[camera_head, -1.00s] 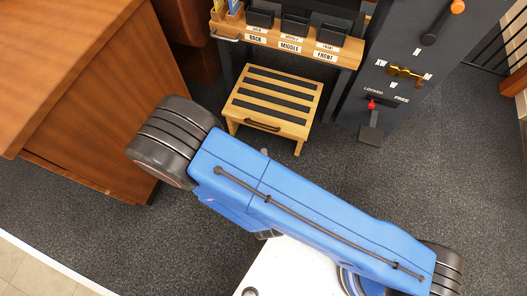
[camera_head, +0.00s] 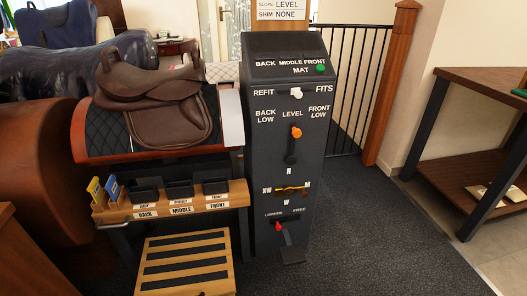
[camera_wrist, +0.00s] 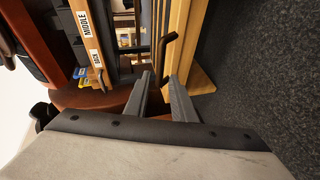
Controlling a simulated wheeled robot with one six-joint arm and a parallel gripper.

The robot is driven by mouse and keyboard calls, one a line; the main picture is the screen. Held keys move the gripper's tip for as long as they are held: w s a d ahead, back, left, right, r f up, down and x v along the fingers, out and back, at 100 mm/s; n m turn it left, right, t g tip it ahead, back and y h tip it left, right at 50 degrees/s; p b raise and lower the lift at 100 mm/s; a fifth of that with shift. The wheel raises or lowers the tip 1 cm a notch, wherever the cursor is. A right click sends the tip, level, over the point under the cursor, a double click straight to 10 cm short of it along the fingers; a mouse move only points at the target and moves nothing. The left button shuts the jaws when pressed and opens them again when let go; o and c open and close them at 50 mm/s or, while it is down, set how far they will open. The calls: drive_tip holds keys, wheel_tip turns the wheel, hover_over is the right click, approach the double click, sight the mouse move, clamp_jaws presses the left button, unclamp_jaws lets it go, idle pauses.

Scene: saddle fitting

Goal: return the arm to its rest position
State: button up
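My gripper (camera_wrist: 160,80) shows in the wrist camera view as two grey fingers with a gap between them. It is open and I see nothing held in it. A dark bent handle (camera_wrist: 167,45) lies just beyond the fingertips; I cannot tell the exact distance. My arm and gripper are out of the head view now.
A wooden step (camera_head: 186,262) stands below the shelf with labelled bins (camera_head: 180,207). A dark control post (camera_head: 289,150) stands right of it. A brown saddle (camera_head: 155,100) sits on a stand at left. A wooden table (camera_head: 480,130) is at right. Carpet at centre right is clear.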

drive_tip(key=w+d+r+m+g+h, duration=0.1)
drive_tip(key=w+r+m+g+h, duration=0.1)
drive_tip(key=w+r+m, duration=0.5)
drive_tip(key=w+r+m+g+h, duration=0.15)
drive_tip(key=w+r, duration=0.35)
drive_tip(key=w, duration=0.5)
drive_tip(key=w+d+r+m+g, duration=0.1)
drive_tip(key=w+d+r+m, duration=0.25)
drive_tip(key=d+r, duration=0.4)
drive_tip(key=w+d+r+m+g, duration=0.1)
drive_tip(key=w+d+r+m, duration=0.1)
drive_tip(key=w+d+r, duration=0.5)
drive_tip(key=s+d+r+m+g+h, duration=0.1)
drive_tip(key=s+d+r+m, duration=0.15)
drive_tip(key=d+r, duration=0.5)
drive_tip(key=s+d+r+m, duration=0.1)
drive_tip(key=s+d+r, duration=0.35)
drive_tip(key=d, duration=0.65)
drive_tip(key=s+d+r+m+h, duration=0.2)
drive_tip(key=s+d+r, duration=0.1)
drive_tip(key=s+d, duration=0.4)
drive_tip(key=s+d+r+m+g+h, duration=0.1)
drive_tip(key=s+d+r+m+h, duration=0.1)
drive_tip(key=s+d, duration=0.5)
drive_tip(key=d+r+m, duration=0.1)
drive_tip(key=d, duration=0.1)
drive_tip(key=shift+s+d, duration=0.4)
